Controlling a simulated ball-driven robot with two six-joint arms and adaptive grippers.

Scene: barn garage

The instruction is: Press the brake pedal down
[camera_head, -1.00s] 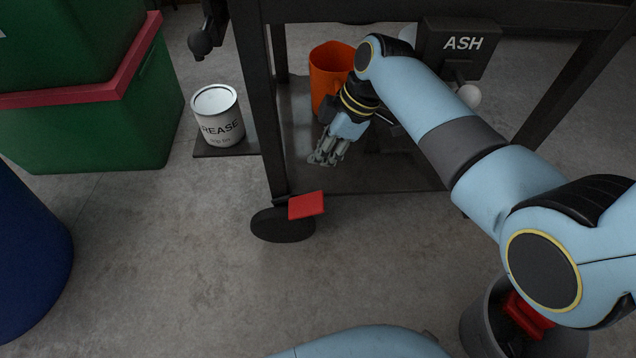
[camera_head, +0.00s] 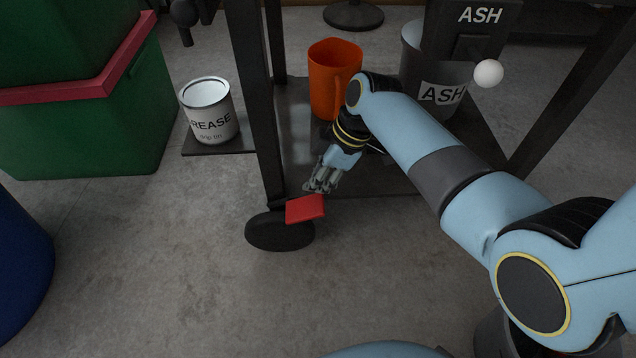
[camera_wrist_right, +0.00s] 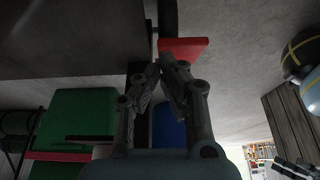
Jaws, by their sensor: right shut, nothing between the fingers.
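The brake pedal (camera_head: 305,208) is a small flat red plate beside a dark caster wheel (camera_head: 278,232), at the foot of a black stand leg. It also shows in the right wrist view (camera_wrist_right: 183,50), just beyond the fingertips. My right gripper (camera_head: 319,188) comes in from the right, pointing down and left. Its fingers (camera_wrist_right: 166,66) are shut and empty, with the tips just behind and slightly above the pedal in the head view. I cannot tell whether they touch it.
An orange jug (camera_head: 330,85) stands on the stand's low shelf, close behind my right wrist. A grease tin (camera_head: 209,110) sits on a side plate at left. An ash bin (camera_head: 425,75) and a white knob (camera_head: 488,73) are behind my arm. The floor in front is clear.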

